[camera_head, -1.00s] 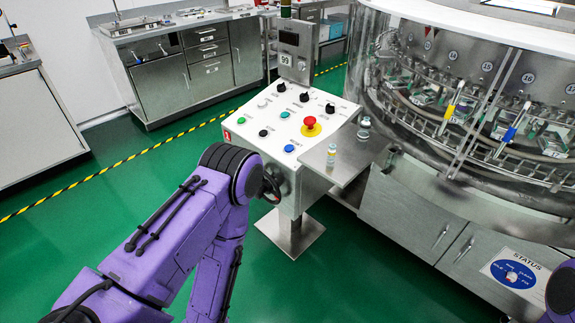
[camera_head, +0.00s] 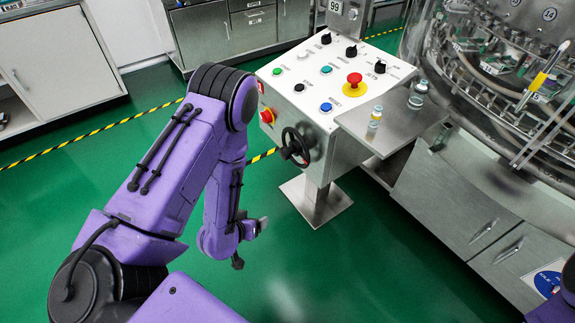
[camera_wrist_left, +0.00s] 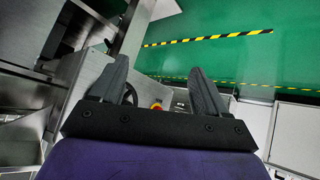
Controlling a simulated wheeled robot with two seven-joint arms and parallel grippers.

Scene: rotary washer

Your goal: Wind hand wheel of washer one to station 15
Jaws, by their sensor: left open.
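The hand wheel (camera_head: 295,147) is a small black spoked wheel on the left front face of the white control console (camera_head: 322,140). It is in plain view in the head view. In the left wrist view a dark part of the hand wheel (camera_wrist_left: 131,94) shows beside the left-hand finger, partly hidden by it. My left gripper (camera_head: 258,228) is below and left of the wheel, apart from it. Its two fingers (camera_wrist_left: 160,85) are spread with nothing between them. The washer (camera_head: 470,75) stands at the right with numbered stations; a 14 is readable. My right gripper is not in view.
The console top carries several buttons, black knobs and a red emergency stop (camera_head: 354,79). A steel shelf (camera_head: 400,130) with small vials juts out at right. The green floor (camera_head: 140,85) in front is clear.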

